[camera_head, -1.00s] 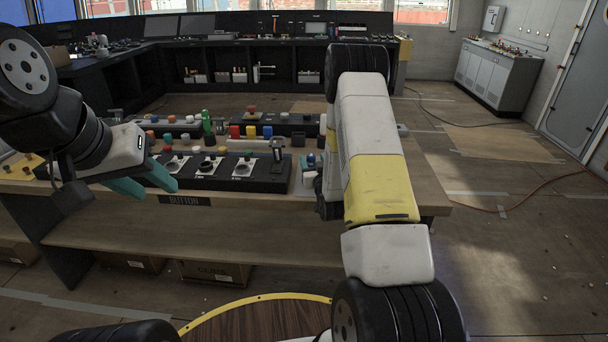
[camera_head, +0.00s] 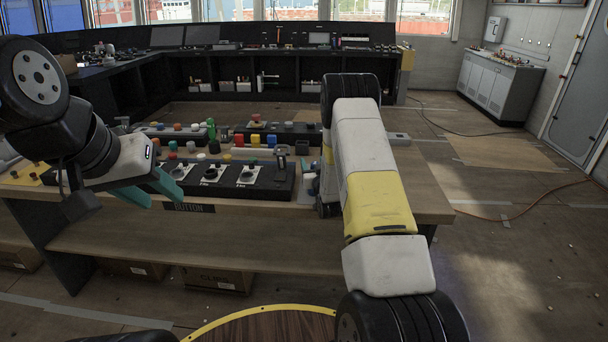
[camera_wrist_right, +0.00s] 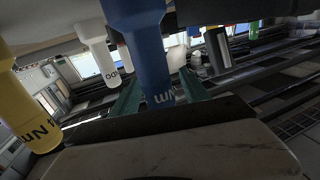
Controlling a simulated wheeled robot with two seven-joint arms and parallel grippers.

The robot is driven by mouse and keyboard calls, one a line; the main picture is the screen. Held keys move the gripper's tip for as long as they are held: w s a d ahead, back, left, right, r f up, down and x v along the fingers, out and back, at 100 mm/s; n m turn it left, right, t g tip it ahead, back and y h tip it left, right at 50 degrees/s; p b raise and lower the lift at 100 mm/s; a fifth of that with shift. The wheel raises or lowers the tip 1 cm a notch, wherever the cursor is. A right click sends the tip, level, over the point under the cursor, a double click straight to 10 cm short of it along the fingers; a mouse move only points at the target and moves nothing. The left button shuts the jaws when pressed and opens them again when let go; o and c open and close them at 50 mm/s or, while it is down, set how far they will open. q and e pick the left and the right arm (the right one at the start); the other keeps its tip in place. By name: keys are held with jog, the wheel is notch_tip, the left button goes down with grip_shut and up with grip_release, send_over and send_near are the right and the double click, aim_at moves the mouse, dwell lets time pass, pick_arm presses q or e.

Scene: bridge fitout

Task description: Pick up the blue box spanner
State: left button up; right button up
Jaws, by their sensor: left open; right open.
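In the right wrist view, a blue box spanner (camera_wrist_right: 151,62) with white lettering stands large in the middle. My right gripper (camera_wrist_right: 160,78) is open, with one green finger on each side of the blue shaft. I cannot tell whether either finger touches it. A yellow tool (camera_wrist_right: 30,115) of similar shape is at the left, and a white one (camera_wrist_right: 98,55) is just behind. My left gripper (camera_head: 158,190) is open and empty by the bench's front edge.
The wooden bench (camera_head: 400,195) carries a black button panel (camera_head: 235,185) and several coloured buttons and parts. A dark metal cylinder (camera_wrist_right: 217,50) stands right of the blue spanner in the wrist view. Floor right of the bench is open, apart from an orange cable (camera_head: 530,197).

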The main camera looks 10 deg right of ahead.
grip_shut()
dwell(1.3)
